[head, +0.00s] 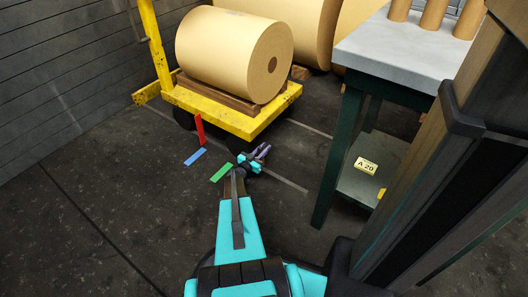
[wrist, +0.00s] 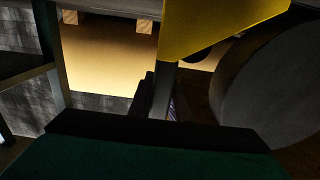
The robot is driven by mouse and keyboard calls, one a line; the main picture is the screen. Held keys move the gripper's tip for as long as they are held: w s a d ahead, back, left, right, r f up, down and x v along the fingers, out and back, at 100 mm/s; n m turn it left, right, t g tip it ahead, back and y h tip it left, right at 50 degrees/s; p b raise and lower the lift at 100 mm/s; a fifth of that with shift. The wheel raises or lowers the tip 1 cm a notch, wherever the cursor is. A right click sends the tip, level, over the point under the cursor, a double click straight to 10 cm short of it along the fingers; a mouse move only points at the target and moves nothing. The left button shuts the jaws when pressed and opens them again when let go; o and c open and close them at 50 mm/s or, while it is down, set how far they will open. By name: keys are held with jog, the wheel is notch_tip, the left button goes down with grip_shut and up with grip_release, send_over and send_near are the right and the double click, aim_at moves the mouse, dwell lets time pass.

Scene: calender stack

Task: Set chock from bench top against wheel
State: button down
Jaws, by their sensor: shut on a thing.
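The yellow cart (head: 235,122) has dark wheels beneath it; the near wheel (head: 236,144) is partly hidden by the deck. My gripper (head: 262,152) is low near the floor, just right of that wheel, and is shut on the chock. Purple-grey pieces show at its jaws, but I cannot tell chock from fingers there. In the wrist view a large grey round face (wrist: 285,95), apparently the wheel, is at the right, beside yellow metal (wrist: 215,25). Dark shapes fill the lower wrist view. Contact between chock and wheel cannot be made out.
The bench (head: 395,55) with dark green legs stands at right, with brown cylinders on top and a lower shelf tagged A 20. A paper roll (head: 225,55) lies on the cart. Red, blue and green strips (head: 221,172) are left of my gripper. Floor at left is clear.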

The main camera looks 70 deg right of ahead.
dwell(0.4)
jog(key=c, duration=2.1)
grip_release()
jog(key=shift+f, duration=0.2)
jog(key=o, duration=0.5)
jog(key=shift+c, duration=0.2)
jog(key=shift+r, duration=0.15)
jog(key=p+v, duration=0.3)
jog(key=v, duration=0.9)
jog(key=shift+p, duration=0.35)
jog(key=shift+r, duration=0.15)
